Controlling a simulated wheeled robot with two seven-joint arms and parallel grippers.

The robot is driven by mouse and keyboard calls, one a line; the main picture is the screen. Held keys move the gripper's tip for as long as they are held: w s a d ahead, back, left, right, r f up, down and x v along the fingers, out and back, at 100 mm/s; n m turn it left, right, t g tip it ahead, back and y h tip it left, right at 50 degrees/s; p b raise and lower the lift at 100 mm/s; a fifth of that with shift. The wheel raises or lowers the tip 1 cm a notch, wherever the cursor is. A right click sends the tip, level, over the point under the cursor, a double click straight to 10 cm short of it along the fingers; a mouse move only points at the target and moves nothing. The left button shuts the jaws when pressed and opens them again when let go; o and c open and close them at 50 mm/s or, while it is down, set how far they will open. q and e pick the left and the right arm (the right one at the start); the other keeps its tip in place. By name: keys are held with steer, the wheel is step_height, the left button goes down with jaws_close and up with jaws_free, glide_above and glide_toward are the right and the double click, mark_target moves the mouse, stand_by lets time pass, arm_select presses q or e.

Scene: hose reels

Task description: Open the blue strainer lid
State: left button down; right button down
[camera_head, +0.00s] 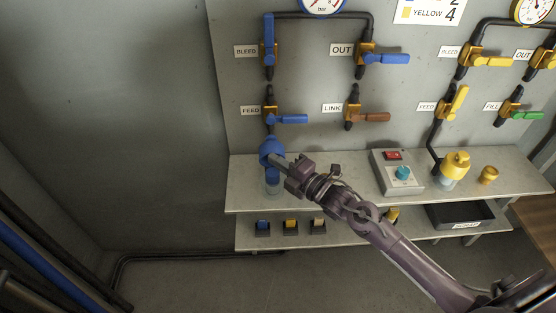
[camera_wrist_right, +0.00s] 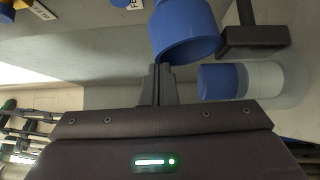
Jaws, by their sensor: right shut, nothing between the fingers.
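The blue strainer lid (camera_head: 271,147) is at the left end of the shelf, below the FEED valve. In the right wrist view the lid (camera_wrist_right: 185,30) is a blue cylinder with a wider rim, and it looks tilted and apart from the clear bowl. My right gripper (camera_head: 277,161) is shut and empty. Its fingertips (camera_wrist_right: 160,68) are at the lid's rim; I cannot tell whether they touch. My left gripper is out of view.
Behind is a panel with a blue FEED valve (camera_head: 288,119) and a brown LINK valve (camera_head: 370,117). A grey control box (camera_head: 398,183), a yellow strainer (camera_head: 456,162) and a yellow cup (camera_head: 488,175) stand right on the shelf (camera_head: 340,176). Small coloured blocks sit on the lower shelf.

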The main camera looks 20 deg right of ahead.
steer(key=shift+w+r, duration=0.25)
steer(key=shift+w+d, duration=0.2)
steer(key=shift+w, duration=0.2)
arm_select(q)
steer(key=shift+b, duration=0.3)
arm_select(e)
steer(key=shift+w, duration=0.25)
steer(key=shift+w+r, duration=0.1)
